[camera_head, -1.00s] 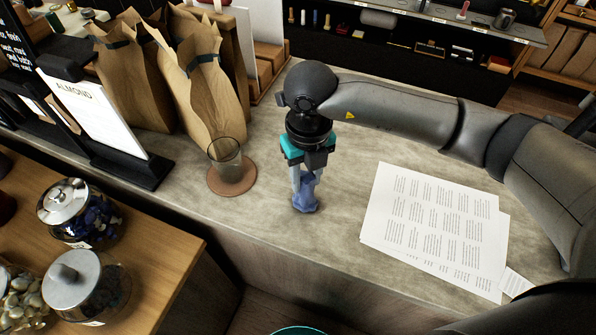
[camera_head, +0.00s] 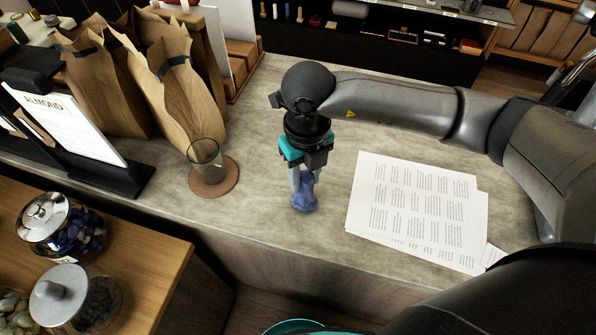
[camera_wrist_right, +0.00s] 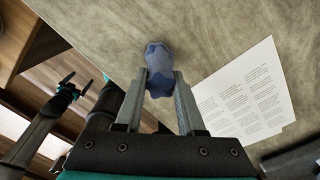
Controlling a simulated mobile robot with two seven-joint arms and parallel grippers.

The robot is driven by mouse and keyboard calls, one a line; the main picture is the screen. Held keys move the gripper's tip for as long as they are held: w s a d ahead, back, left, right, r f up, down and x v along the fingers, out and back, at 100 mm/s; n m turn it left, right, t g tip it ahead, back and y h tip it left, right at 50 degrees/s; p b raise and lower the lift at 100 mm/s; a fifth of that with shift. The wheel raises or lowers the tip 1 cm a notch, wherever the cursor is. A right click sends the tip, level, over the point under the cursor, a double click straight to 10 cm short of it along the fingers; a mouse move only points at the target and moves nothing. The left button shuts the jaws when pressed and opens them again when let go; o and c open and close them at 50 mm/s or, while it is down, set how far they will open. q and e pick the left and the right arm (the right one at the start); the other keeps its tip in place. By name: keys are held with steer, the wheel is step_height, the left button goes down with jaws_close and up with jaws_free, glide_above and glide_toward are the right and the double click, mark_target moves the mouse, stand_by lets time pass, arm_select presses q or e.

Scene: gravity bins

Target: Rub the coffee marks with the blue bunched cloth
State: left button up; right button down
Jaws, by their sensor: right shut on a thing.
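The blue bunched cloth (camera_head: 305,196) is held between the fingertips of my right gripper (camera_head: 304,180), low over the grey counter (camera_head: 270,205). It looks in contact with the counter top, to the right of the glass. In the right wrist view the cloth (camera_wrist_right: 158,68) sticks out past the two fingertips (camera_wrist_right: 160,80). I cannot make out distinct coffee marks; any under the cloth are hidden. My left gripper (camera_wrist_right: 78,82) shows only in the right wrist view, at the left, away from the counter top, with its fingers apart and empty.
An empty glass (camera_head: 205,158) stands on a round brown coaster (camera_head: 222,182) to the left. Printed sheets (camera_head: 415,205) lie to the right. Paper bags (camera_head: 180,95) and an ALMOND sign (camera_head: 65,125) stand at the left. The counter's front edge is close to the cloth.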

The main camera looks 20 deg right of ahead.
steer(key=shift+r+p, duration=0.55)
steer(key=shift+r, duration=0.3)
steer(key=shift+w, duration=0.1)
step_height(320, 180, up, 5)
steer(key=p, duration=0.3)
steer(key=shift+r+p, duration=0.1)
steer(key=shift+p, duration=0.25)
